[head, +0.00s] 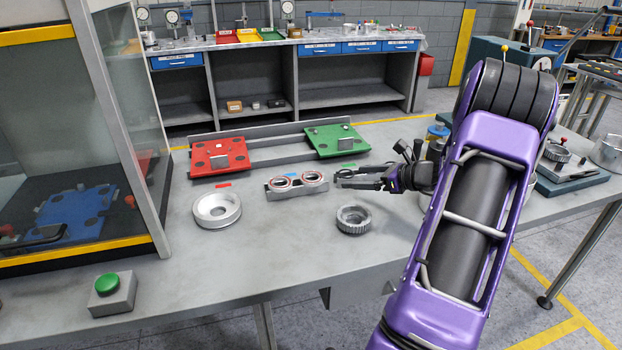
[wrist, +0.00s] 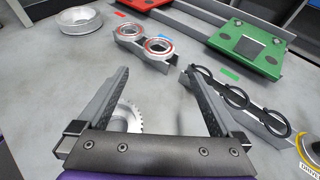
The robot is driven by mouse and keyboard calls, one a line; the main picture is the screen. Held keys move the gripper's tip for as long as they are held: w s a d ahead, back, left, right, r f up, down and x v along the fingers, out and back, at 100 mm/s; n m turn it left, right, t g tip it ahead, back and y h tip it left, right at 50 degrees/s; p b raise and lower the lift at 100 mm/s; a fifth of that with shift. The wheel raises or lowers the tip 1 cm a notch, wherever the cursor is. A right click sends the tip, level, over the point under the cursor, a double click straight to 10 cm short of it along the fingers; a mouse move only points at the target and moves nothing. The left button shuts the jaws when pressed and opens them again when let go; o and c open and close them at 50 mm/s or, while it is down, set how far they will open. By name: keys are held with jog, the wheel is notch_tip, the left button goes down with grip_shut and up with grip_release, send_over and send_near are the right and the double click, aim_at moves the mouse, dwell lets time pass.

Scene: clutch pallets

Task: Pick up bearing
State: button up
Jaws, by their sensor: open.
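Two bearings, silver rings with red seals, sit side by side in a grey metal holder (head: 297,193). The left bearing (head: 281,183) and the right bearing (head: 312,177) show in the head view. In the wrist view the left bearing (wrist: 128,31) and right bearing (wrist: 159,47) lie beyond the fingertips. My gripper (head: 339,179) is open and empty, just right of the holder and apart from it in the head view. In the wrist view my gripper (wrist: 156,75) has its fingers spread wide, with bare table between their tips.
A toothed gear (head: 353,219) lies near my gripper, partly behind a finger in the wrist view. A pale ring (head: 217,210) lies left. Black rings (wrist: 236,97) stand in a holder right. Red (head: 219,155) and green (head: 337,140) pallets lie behind.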

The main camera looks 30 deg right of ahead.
send_near(307, 176)
jog(key=shift+x, duration=2.5)
jog(key=shift+a, duration=0.1)
jog(key=c, duration=1.3)
